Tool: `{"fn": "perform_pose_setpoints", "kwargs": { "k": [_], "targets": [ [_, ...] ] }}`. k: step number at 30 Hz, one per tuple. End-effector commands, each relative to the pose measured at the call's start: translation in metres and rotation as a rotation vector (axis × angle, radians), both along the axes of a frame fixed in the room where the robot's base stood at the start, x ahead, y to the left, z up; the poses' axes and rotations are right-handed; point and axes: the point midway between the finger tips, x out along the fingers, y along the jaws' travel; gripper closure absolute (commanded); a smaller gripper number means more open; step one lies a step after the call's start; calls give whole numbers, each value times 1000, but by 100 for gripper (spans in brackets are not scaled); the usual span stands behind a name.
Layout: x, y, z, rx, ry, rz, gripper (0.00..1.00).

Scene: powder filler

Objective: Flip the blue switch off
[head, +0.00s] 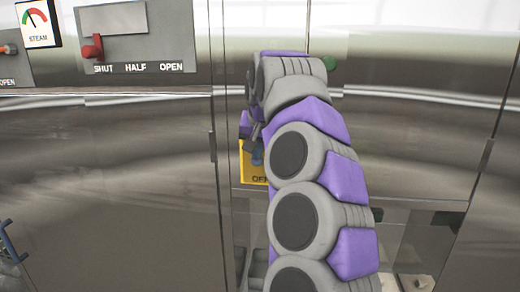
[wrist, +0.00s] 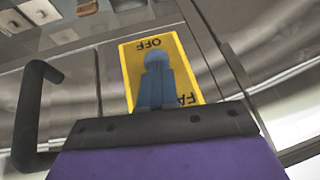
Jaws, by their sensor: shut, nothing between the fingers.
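The blue switch (wrist: 157,80) stands on a yellow plate (wrist: 190,85) in the wrist view, which shows its lettering upside down. Its rounded end lies close to the word OFF, and its wider part runs down towards my gripper, beside letters reading FA.
A panel marked SHUT, HALF, OPEN with a red lever (head: 92,48) is at upper left, beside a steam gauge (head: 38,18). A dark hooked bar (wrist: 35,110) stands left of my gripper. Steel panels surround the plate.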

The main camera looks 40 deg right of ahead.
Motion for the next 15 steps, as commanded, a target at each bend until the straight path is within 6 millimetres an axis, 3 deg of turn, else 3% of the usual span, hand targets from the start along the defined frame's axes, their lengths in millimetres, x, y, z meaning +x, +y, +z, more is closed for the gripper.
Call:
{"fn": "perform_pose_setpoints", "kwargs": {
  "k": [15],
  "targets": [
    [-6,2,-18,-71,-57,1,100]
  ]
}}
